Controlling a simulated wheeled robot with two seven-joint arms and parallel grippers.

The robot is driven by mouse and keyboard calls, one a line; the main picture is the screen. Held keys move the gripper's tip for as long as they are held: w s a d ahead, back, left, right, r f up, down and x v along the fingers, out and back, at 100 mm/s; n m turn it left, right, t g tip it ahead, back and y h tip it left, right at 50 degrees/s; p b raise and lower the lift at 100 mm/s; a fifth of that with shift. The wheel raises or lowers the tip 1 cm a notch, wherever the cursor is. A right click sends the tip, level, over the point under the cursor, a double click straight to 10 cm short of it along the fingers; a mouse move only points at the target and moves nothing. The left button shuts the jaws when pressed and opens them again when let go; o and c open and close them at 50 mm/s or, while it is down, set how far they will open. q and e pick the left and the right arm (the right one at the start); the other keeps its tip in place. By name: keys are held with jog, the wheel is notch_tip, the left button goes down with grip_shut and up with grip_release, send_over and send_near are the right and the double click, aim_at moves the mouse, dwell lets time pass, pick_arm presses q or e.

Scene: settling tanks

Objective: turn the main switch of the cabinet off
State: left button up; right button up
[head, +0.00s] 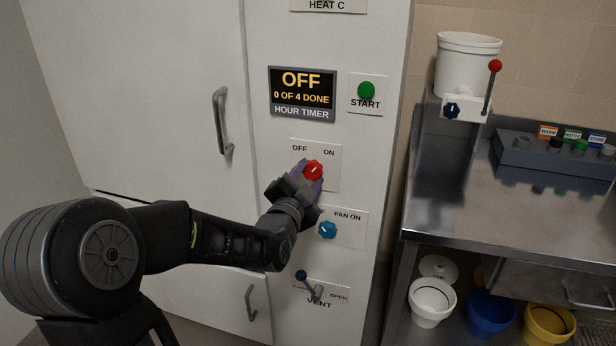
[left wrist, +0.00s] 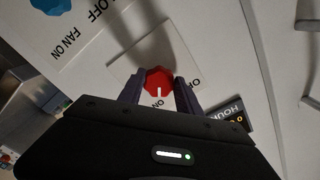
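The main switch is a red knob (head: 313,170) on a white plate (head: 333,168) marked OFF at left and ON at right. Its white mark points up and right, toward ON. In the left wrist view the red knob (left wrist: 158,80) sits between my purple fingertips, its mark toward the ON lettering. My left gripper (head: 308,174) reaches the knob from the lower left, one finger on each side. The fingers look closed onto its sides. The white cabinet (head: 158,60) carries the plate. My right gripper is not in view.
Close below are the blue fan knob (head: 327,230) and a vent lever (head: 309,284). Above are an hour timer (head: 302,94) reading OFF and a green start button (head: 366,90). A door handle (head: 221,122) sticks out at left. A steel bench (head: 480,205) stands at right.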

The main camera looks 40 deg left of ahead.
pick_arm(q)
grip_shut()
jog(key=shift+f, duration=0.1)
jog(key=n+b, duration=0.2)
jog(key=b, duration=0.1)
jog(key=shift+f+n, duration=0.2)
jog(key=shift+n, duration=0.1)
jog(key=n+b, duration=0.6)
jog(key=shift+d, duration=0.15)
jog(key=n+b, duration=0.2)
jog(key=shift+d+n, duration=0.1)
jog(key=shift+n, duration=0.3)
jog(key=shift+r+n+b, duration=0.1)
jog(key=shift+n+b, duration=0.95)
jog(key=shift+n, duration=0.25)
